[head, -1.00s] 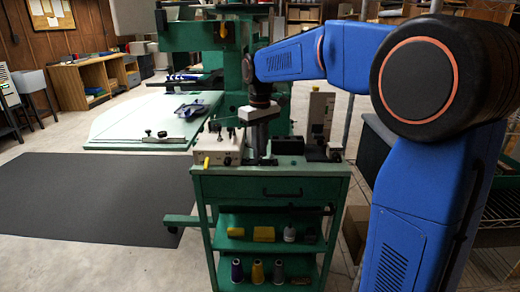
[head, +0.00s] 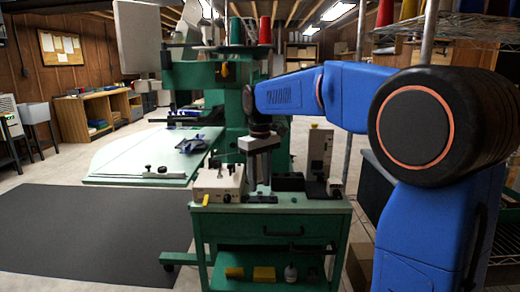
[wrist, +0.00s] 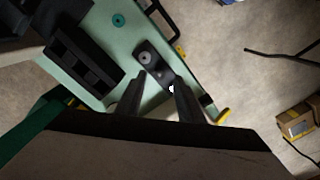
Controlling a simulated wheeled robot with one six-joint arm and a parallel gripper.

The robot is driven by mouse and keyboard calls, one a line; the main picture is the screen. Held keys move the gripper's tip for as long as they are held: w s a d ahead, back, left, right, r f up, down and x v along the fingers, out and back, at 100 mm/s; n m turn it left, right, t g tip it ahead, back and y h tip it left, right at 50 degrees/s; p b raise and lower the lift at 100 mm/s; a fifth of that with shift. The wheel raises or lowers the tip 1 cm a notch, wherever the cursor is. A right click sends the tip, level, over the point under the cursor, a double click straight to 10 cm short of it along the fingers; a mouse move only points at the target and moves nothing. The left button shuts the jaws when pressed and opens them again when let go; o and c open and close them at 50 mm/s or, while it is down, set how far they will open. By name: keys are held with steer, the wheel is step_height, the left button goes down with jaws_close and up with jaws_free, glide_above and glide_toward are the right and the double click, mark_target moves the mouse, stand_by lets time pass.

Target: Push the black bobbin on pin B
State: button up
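My gripper (head: 258,180) points down above the top of a green cart (head: 305,206). In the wrist view its two dark fingers (wrist: 160,88) stand apart, and I see nothing clamped between them. Below the fingertips lies a dark plate (wrist: 160,72) with round grey parts on it, and a small white spot shows by the right finger. I cannot tell whether one of these round parts is the black bobbin. I cannot make out pin B or its label in either view.
The cart also bears a cream box (head: 218,182), a black slotted block (head: 288,182) and a tall grey device (head: 320,150). The slotted block also shows in the wrist view (wrist: 85,65). A green machine stands behind. A dark mat (head: 90,235) covers open floor at left.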

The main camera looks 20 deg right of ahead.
step_height(320, 180, up, 14)
steer(key=s+d+f+m+t, duration=0.15)
steer(key=s+f, duration=0.25)
steer(key=s, duration=0.5)
steer(key=s+d+f+m+t, duration=0.1)
steer(key=s+d+f, duration=0.25)
steer(key=s, duration=0.45)
steer(key=s+d+f+m+t, duration=0.2)
steer(key=s+f, duration=1.4)
steer(key=f, duration=0.2)
steer(key=shift+s+f, duration=0.15)
steer(key=shift+f, duration=0.05)
